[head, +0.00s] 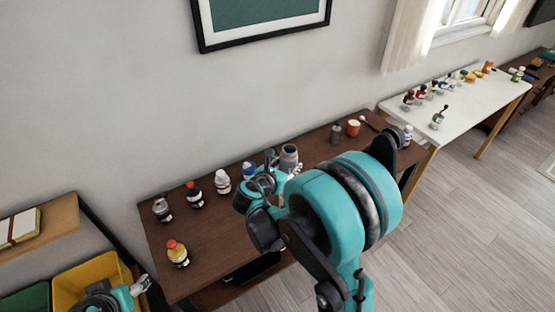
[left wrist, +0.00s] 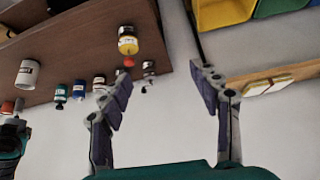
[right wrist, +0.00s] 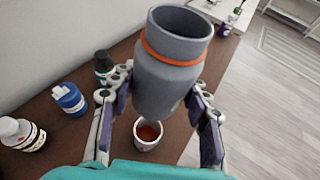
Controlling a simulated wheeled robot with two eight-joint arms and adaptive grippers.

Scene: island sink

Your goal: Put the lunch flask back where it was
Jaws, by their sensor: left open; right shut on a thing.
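The lunch flask (right wrist: 170,75) is a grey-blue cylinder with an orange band, its open top showing in the right wrist view. My right gripper (right wrist: 160,92) is shut on its sides. In the head view the flask (head: 289,153) is roughly upright at the brown table's back half, partly behind my right arm; its base is hidden, so I cannot tell whether it touches the table. My left gripper (head: 139,288) is at the lower left of the head view, beside the yellow bin. In the left wrist view my left gripper (left wrist: 160,82) is open and empty.
The brown table (head: 220,222) holds several bottles, including a yellow one (head: 177,254) and a blue one (right wrist: 70,99). A white cup with red inside (right wrist: 147,134) shows below the flask. A yellow bin (head: 92,271) is lower left.

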